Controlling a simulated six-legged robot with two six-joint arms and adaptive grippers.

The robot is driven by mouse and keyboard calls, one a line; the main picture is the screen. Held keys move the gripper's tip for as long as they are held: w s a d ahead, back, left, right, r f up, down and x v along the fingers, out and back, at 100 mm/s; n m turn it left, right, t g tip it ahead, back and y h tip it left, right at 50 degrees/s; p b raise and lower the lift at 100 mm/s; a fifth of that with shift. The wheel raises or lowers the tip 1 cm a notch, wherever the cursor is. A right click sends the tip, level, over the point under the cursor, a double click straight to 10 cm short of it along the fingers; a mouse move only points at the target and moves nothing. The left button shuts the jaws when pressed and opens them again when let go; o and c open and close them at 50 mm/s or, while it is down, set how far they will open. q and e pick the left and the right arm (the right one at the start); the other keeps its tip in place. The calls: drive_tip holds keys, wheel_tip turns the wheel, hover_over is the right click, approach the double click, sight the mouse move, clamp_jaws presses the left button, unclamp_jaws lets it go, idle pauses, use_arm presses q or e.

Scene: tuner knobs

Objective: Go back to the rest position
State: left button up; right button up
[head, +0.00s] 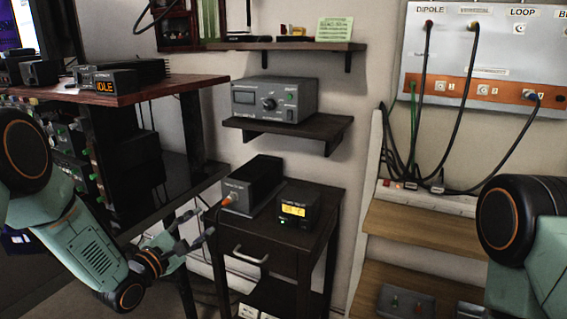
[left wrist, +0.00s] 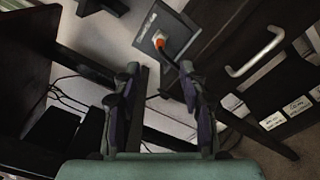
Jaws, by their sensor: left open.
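My left gripper (head: 189,243) is open and empty in the head view, in front of the small dark cabinet and to the left of its drawer handle. In the left wrist view its two fingers (left wrist: 158,85) stand apart with nothing between them. A grey tuner with a dial and a knob (head: 270,99) sits on the wall shelf above. My right arm shows only at the right edge; its gripper is out of view.
A dark desk (head: 128,90) with stacked radio gear stands at the left, close to my left arm. The cabinet (head: 262,243) has a metal handle. At the right, a wall panel (head: 484,60) has hanging cables above wooden shelves (head: 420,222). Cables lie on the floor.

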use_arm(q)
drive_tip(key=s+d+f+m+g+y, duration=0.1)
drive_tip(key=s+f+m+g+y, duration=0.3)
drive_tip(key=s+f+m+g, duration=0.9)
drive_tip(key=s+f+m, duration=0.2)
drive_tip(key=s, duration=0.8)
drive_tip(key=s+d+f+m+g+y+p, duration=0.1)
drive_tip(key=s+f+m+g, duration=0.1)
drive_tip(key=s, duration=0.9)
drive_tip(key=s+d+f+m+g+y, duration=0.1)
drive_tip(key=s+f, duration=0.4)
drive_tip(key=s, duration=0.6)
drive_tip(key=m+g, duration=0.1)
drive_tip(key=m, duration=0.1)
drive_tip(key=shift+s+d+f+m, duration=0.25)
drive_tip(key=shift+s+f+m, duration=0.05)
drive_tip(key=shift+m, duration=0.1)
